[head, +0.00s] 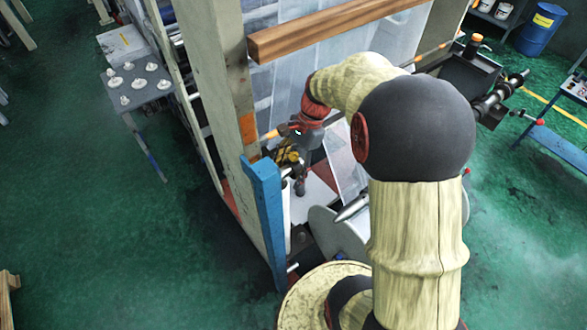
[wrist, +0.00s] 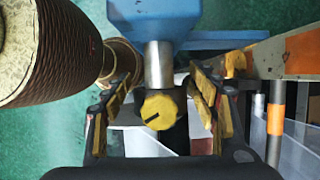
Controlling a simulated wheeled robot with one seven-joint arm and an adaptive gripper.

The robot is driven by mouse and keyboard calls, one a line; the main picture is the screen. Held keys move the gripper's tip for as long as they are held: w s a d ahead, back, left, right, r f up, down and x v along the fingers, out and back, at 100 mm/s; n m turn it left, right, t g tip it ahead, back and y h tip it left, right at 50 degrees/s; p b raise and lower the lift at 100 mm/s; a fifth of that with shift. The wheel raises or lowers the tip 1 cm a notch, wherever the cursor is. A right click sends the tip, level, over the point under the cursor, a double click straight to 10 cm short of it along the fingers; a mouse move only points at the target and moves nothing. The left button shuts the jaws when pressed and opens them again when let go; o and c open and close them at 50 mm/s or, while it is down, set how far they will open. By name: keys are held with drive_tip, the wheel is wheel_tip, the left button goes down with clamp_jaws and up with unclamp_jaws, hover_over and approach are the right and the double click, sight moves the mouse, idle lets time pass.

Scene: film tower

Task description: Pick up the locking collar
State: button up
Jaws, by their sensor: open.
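In the wrist view, what looks like the locking collar (wrist: 161,109) is a round yellow piece with a dark slot. It sits at the end of a short silver shaft (wrist: 158,64) that comes out of a blue post (wrist: 168,18). My gripper (wrist: 160,112) is open. Its yellow-padded fingers stand left and right of the collar, with a gap visible on each side. In the head view my gripper (head: 290,165) is beside the blue post (head: 264,215). I cannot make out the collar there.
A large brown ribbed roll (wrist: 60,45) is close to the left finger in the wrist view. An orange-marked frame beam (wrist: 292,55) is at right. In the head view a wooden beam (head: 330,30) crosses above. The green floor at left is clear up to a grey table (head: 140,90).

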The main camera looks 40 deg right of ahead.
drive_tip(key=shift+f, duration=0.2)
drive_tip(key=shift+c, duration=1.1)
drive_tip(key=c, duration=1)
drive_tip(key=shift+c, duration=0.4)
drive_tip(key=shift+r, duration=0.15)
drive_tip(key=shift+r, duration=0.2)
drive_tip(key=d+b, duration=0.2)
drive_tip(key=d, duration=1.6)
drive_tip(key=shift+w, duration=0.35)
